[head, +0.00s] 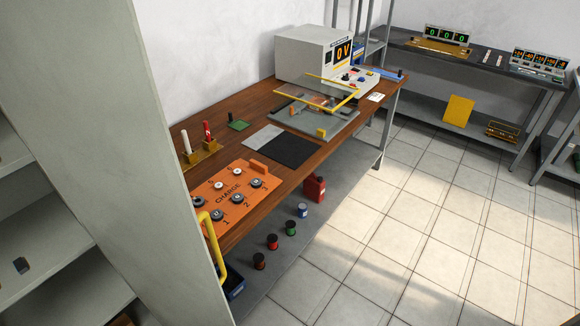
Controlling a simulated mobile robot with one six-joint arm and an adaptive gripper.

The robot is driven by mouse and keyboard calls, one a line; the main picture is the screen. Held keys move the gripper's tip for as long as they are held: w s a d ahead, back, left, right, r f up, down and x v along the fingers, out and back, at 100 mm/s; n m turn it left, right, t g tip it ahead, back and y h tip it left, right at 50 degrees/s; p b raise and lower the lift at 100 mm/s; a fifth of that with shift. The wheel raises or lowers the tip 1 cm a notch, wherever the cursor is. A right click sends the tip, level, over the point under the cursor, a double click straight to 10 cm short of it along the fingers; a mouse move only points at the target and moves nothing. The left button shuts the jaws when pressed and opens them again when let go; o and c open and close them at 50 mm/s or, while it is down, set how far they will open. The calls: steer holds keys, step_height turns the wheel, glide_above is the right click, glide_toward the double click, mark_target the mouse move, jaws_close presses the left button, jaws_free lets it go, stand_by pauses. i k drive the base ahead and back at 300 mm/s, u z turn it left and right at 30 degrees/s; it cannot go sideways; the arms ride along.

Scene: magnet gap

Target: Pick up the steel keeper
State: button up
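I cannot make out for sure which thing is the steel keeper. On the wooden bench (225,150), a grey flat fixture (340,123) stands under a clear, yellow-edged cover (318,92). Small parts under the cover are hard to make out. My gripper is not in view.
A tall grey panel (120,150) blocks much of the left. An orange CHARGE board (232,188) and an instrument box (305,55) stand on the bench. Several spools and a red can (314,189) sit on its lower shelf. The tiled floor (430,230) is clear.

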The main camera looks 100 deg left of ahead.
mark_target(19, 263)
steer(key=u, duration=0.05)
steer(key=k, duration=0.5)
steer(key=z, duration=0.35)
steer(key=i, duration=0.9)
steer(key=z, duration=1)
steer(key=k, duration=0.1)
steer(key=u, duration=2.6)
